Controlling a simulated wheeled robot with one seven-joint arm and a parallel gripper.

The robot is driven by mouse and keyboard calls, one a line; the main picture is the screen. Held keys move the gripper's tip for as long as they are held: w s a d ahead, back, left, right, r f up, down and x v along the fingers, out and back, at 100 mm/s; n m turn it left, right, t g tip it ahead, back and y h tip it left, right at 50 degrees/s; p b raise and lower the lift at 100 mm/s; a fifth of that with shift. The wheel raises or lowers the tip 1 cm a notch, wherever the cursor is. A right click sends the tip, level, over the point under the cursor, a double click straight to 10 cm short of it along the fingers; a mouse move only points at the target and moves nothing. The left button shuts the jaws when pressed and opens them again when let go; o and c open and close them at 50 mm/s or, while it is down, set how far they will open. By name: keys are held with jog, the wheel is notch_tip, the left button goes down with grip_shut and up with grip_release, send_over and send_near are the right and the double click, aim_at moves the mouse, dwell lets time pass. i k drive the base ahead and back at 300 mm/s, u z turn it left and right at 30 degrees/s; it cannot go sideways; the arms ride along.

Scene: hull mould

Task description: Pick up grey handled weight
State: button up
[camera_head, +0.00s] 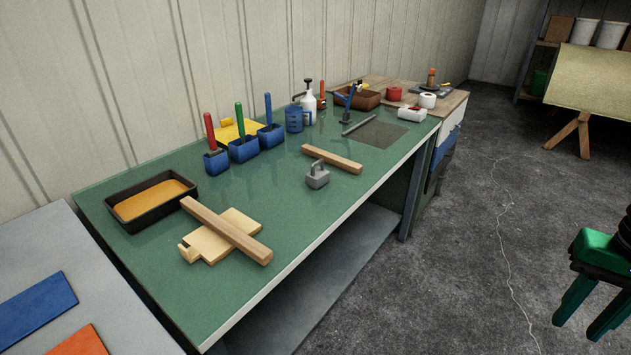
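The grey handled weight (317,179) is a small block with a loop handle on top. It stands upright on the green-topped workbench (285,225), towards the front edge and about midway along it. My gripper (578,329) is at the right edge of the picture, over the floor and well away from the bench. Its green fingers point down and are apart, with nothing seen between them. Part of my gripper and arm is cut off by the picture edge.
A wooden bar (332,159) lies just behind the weight. Another bar (226,231) rests across a pale board nearer the left. A black tray (150,201), blue holders (244,149) and bottles line the back. The bench's front edge beside the weight is clear.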

aim_at(317, 177)
jog(key=k, duration=1.1)
jog(key=z, duration=0.8)
jog(key=i, duration=1.4)
jog(key=u, duration=0.35)
jog(key=i, duration=0.85)
jog(key=u, duration=0.65)
